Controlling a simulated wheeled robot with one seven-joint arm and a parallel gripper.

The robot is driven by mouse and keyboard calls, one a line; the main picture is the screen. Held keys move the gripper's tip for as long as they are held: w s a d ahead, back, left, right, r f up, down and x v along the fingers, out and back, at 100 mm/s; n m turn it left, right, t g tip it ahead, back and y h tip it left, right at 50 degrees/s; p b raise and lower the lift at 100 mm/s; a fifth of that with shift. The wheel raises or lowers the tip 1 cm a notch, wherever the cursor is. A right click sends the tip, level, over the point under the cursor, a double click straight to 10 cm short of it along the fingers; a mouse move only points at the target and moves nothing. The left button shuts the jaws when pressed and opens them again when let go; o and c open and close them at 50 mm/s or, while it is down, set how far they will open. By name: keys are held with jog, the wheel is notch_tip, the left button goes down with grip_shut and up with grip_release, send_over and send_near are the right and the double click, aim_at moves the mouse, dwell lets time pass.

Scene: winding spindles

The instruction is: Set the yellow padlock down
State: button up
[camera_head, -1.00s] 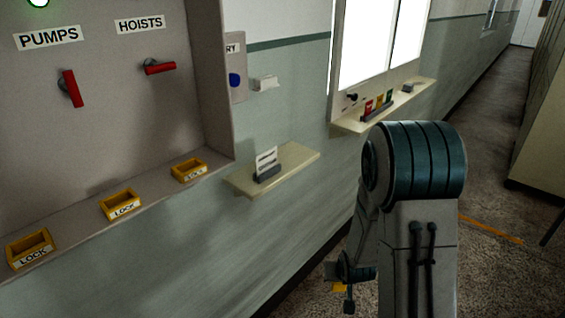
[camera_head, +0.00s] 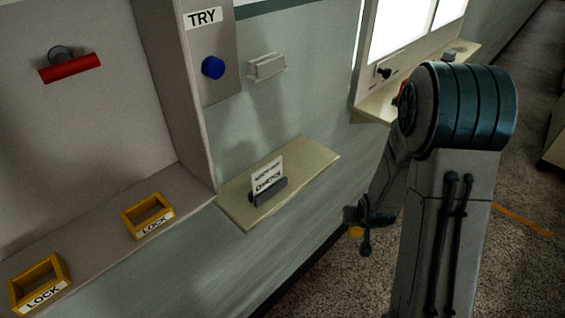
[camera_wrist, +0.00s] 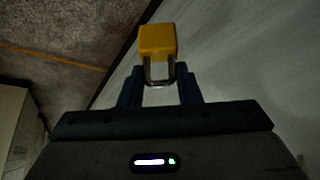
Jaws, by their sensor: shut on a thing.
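The yellow padlock (camera_wrist: 158,41) shows in the wrist view with its metal shackle toward my gripper (camera_wrist: 160,85). My gripper is shut on the padlock at the shackle. In the head view my gripper (camera_head: 366,226) hangs low beside my arm, right of the small shelf, and only a small yellow bit of the padlock (camera_head: 356,232) shows under it. The padlock is in the air, apart from any surface.
Yellow trays labelled LOCK (camera_head: 149,216) stand on the ledge of the grey panel at left. A small cream shelf (camera_head: 316,163) holds a card in a dark holder (camera_head: 267,191). A blue button (camera_head: 213,68) sits under the TRY label. A second shelf (camera_head: 369,106) is partly behind my arm.

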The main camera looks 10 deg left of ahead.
jog(key=w+a+r, duration=0.2)
jog(key=r, duration=0.8)
jog(key=w+a+r, duration=0.1)
jog(key=w+r, duration=0.1)
jog(key=r, duration=0.8)
jog(key=s+a+r+n, duration=0.1)
jog(key=s+r, duration=0.2)
jog(key=r, duration=0.5)
jog(key=s+a+r, duration=0.1)
jog(key=s+r, duration=0.1)
jog(key=r, duration=0.7)
jog(key=shift+y, duration=0.4)
jog(key=shift+w+a+f+p, duration=0.3)
jog(key=shift+w+a+f, duration=0.5)
jog(key=shift+a+f, duration=1.05)
jog(key=shift+w+a+f+p, duration=0.35)
jog(key=shift+w+a+f, duration=0.5)
jog(key=shift+a+f, duration=0.95)
jog(key=shift+w+a+f+p, duration=0.3)
jog(key=shift+w+a+f, duration=0.5)
jog(key=shift+a+f, duration=1.05)
jog(key=shift+d+f, duration=0.2)
jog(key=shift+f, duration=0.15)
jog(key=o, duration=1)
